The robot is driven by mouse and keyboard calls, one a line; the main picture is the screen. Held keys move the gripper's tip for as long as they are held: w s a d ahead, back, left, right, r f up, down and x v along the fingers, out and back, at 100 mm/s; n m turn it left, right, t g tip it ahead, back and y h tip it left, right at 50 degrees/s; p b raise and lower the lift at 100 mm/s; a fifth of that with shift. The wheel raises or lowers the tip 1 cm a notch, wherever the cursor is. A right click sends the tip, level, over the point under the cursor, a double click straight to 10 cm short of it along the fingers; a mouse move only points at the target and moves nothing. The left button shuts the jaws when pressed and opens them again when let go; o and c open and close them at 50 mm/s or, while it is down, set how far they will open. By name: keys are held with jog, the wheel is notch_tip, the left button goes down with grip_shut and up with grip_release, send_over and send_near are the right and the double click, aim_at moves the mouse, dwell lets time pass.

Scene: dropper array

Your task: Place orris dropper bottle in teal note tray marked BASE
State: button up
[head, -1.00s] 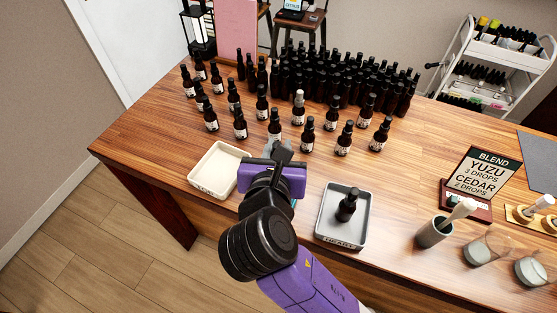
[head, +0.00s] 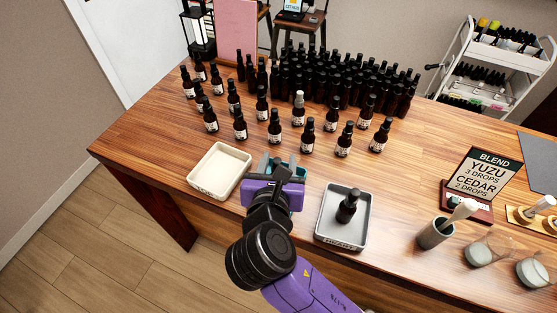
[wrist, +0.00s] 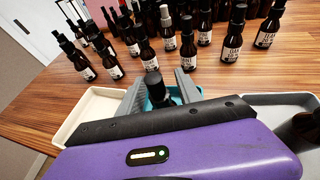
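The teal tray (head: 302,174) sits on the table between the white tray and the grey tray, mostly hidden behind my gripper. Its teal inside also shows in the wrist view (wrist: 171,91). My gripper (head: 281,166) is over it with the two fingers apart. In the wrist view a dark bottle with a black cap (wrist: 152,83) is between the open fingers (wrist: 160,78), with teal around it. It looks upright in the tray. Its label and lower body are hidden, so I cannot read its name. The tray's marking is hidden too.
A white tray (head: 207,190) is to the left. A grey tray (head: 326,232) marked HEART holds a dark bottle (head: 348,206). Several labelled bottles stand behind, with a dense dark group farther back.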

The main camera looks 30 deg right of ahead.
jog(key=shift+r, duration=0.15)
jog(key=v, duration=1.2)
jog(key=shift+a, duration=0.1)
